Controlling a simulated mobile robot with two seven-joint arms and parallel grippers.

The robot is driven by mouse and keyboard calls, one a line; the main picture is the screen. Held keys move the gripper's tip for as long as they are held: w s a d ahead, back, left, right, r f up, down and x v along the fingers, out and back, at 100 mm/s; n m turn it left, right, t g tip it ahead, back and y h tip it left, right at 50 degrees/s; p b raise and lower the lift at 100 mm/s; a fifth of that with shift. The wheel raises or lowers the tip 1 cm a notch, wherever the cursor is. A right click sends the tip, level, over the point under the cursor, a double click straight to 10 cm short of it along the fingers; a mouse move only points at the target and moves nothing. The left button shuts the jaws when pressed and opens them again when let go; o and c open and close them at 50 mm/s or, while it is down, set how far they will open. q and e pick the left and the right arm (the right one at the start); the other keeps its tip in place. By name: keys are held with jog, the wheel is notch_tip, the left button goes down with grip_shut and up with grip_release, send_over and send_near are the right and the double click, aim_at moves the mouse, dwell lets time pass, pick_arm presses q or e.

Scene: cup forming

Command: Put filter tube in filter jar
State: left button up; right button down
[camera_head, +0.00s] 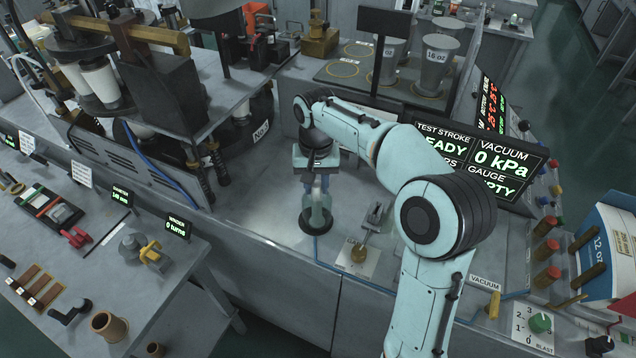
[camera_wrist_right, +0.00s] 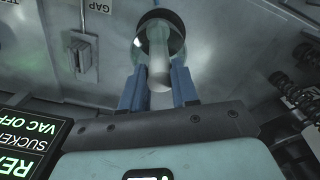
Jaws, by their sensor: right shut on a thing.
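My right gripper (camera_head: 318,184) points down over the filter jar (camera_head: 318,212), a greenish clear jar on a dark round base on the grey bench. In the right wrist view, the two blue fingers of my right gripper (camera_wrist_right: 158,92) are shut on the pale, round filter tube (camera_wrist_right: 157,62). The tube's far end overlaps the dark ring of the filter jar (camera_wrist_right: 178,38); I cannot tell how far inside it is. In the head view the tube is mostly hidden by the gripper. My left gripper is not in view.
A small gauge plate with a brass knob (camera_head: 358,252) lies right of the jar. Display screens (camera_head: 480,150) stand behind my right arm. A machine with dark springs (camera_head: 205,175) stands to the left. Bare bench lies left of the jar.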

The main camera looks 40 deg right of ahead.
jog(key=shift+w+f, duration=0.1)
jog(key=shift+w, duration=0.05)
jog(key=c, duration=1.3)
grip_release()
jog(key=shift+f, duration=0.1)
jog(key=o, duration=0.5)
jog(key=shift+c, duration=0.2)
jog(key=shift+s, duration=0.2)
jog(key=shift+w+r, duration=0.15)
jog(key=shift+r, duration=0.4)
notch_tip(320, 180, up, 11)
jog(key=shift+r, duration=0.2)
jog(key=shift+f, duration=0.1)
